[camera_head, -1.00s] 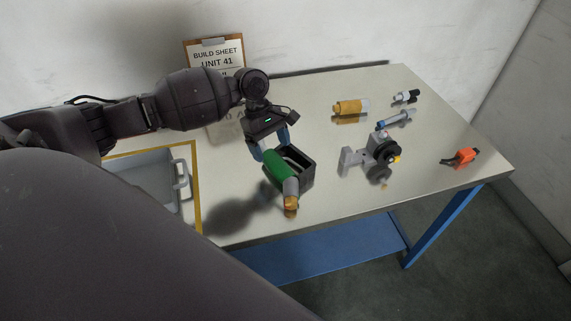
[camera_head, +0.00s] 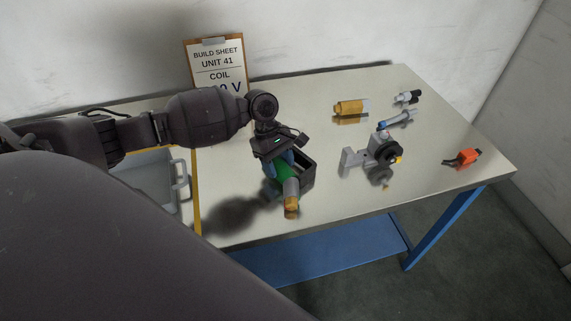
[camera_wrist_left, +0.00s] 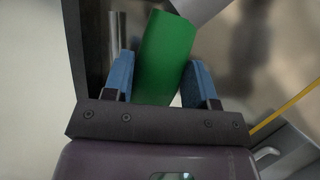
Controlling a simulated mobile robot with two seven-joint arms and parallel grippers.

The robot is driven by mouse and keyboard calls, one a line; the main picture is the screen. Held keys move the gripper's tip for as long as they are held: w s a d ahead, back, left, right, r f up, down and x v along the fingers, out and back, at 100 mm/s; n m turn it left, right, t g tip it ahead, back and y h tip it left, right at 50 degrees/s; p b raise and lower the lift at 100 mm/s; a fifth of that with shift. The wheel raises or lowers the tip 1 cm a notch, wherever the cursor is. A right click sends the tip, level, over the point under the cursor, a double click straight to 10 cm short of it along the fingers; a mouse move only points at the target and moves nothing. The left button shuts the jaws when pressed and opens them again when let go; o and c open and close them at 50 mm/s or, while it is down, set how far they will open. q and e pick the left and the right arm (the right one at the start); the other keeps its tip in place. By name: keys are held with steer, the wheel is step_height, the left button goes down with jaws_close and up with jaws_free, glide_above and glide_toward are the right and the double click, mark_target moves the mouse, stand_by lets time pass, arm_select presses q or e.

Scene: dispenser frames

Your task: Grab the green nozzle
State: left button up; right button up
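The green nozzle (camera_head: 281,173) lies tilted across a dark open box, with a grey section and an orange-brown tip (camera_head: 291,206) sticking out toward the front. My left gripper (camera_head: 282,163) is over its green part and hides some of it. In the left wrist view the green body (camera_wrist_left: 165,58) sits between the two blue fingers of the gripper (camera_wrist_left: 161,70). The fingers are apart, with a small gap beside the right finger; contact at the left finger is unclear. My right gripper is not in view.
The dark box (camera_head: 308,173) stands under the nozzle. A grey tray (camera_head: 150,176) is left; a build sheet (camera_head: 214,65) stands behind.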

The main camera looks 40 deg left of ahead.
arm_select(q)
steer(key=c, duration=0.8)
